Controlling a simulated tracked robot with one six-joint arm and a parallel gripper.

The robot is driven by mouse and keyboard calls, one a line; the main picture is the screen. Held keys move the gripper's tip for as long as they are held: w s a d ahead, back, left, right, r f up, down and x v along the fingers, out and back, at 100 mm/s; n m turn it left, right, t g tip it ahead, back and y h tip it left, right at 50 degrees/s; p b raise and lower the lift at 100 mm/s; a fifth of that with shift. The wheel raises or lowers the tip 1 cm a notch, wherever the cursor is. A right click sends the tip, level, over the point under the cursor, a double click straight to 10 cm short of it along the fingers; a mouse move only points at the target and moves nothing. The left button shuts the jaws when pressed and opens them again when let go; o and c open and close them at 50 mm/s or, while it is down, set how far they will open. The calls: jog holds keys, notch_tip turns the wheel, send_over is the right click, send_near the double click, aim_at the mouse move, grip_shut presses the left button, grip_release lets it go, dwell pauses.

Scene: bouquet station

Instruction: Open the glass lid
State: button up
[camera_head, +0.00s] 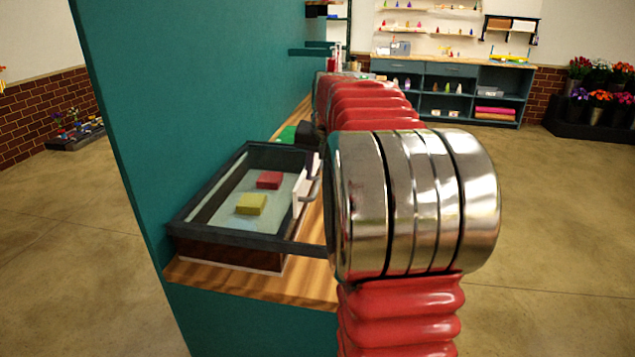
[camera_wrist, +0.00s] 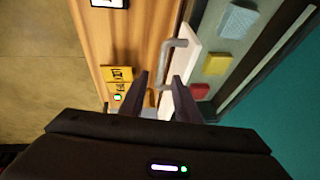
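The glass lid (camera_head: 222,239) is a dark-framed pane lying flat over a shallow case on the wooden counter; it looks closed. A white plate (camera_head: 300,196) with a grey metal bar handle (camera_head: 314,187) is at its right edge. In the wrist view, the handle (camera_wrist: 165,52) stands off the white plate (camera_wrist: 182,64). My gripper (camera_wrist: 160,76) is open, its two dark fingers apart, with the lower part of the handle appearing between them. Contact cannot be told. In the head view my red and silver arm hides most of the gripper.
Through the glass show a yellow block (camera_head: 251,204) and a red block (camera_head: 269,180); the wrist view also shows a blue-grey block (camera_wrist: 238,20). A teal wall (camera_head: 190,90) rises behind the case. A yellow label (camera_wrist: 117,75) lies on the wood beside the handle.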

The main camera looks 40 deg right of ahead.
aim_at(317, 187)
jog(key=shift+x, duration=1.85)
jog(key=shift+c, duration=0.3)
grip_shut()
